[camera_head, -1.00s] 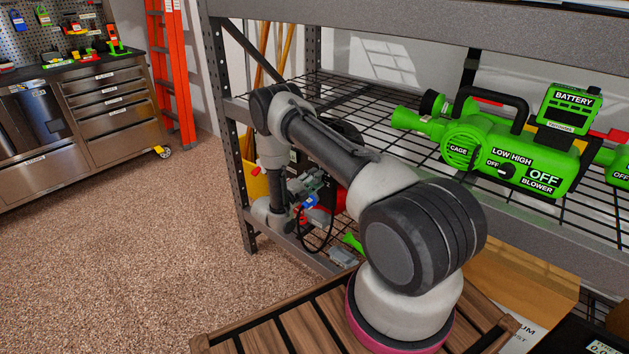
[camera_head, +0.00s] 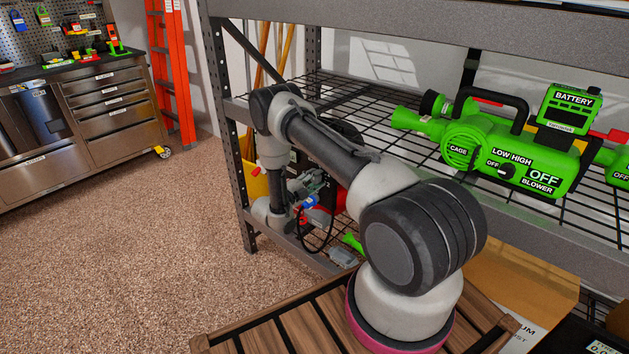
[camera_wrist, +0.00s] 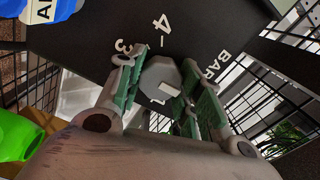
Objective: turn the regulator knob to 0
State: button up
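In the wrist view a grey, many-sided regulator knob (camera_wrist: 160,76) with a white mark sits on a black panel (camera_wrist: 95,45) with white "3", "4" and "BAR" lettering. The white mark is at the knob's lower right side, away from the "4". My gripper (camera_wrist: 163,62) has its green-padded fingers apart on either side of the knob, very close to it. I cannot tell whether both pads press on it. In the head view my gripper (camera_head: 306,190) is low behind the shelf post, beside a red object; the knob is not discernible there.
The shelf frame's post (camera_head: 228,130) and lower beam (camera_head: 300,250) stand close around my arm. A green blower (camera_head: 510,150) rests on the wire shelf above. A blue labelled part (camera_wrist: 45,10) and a green part (camera_wrist: 18,135) are at the wrist view's left.

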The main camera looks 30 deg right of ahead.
jog(key=o, duration=0.5)
jog(key=v, duration=1.2)
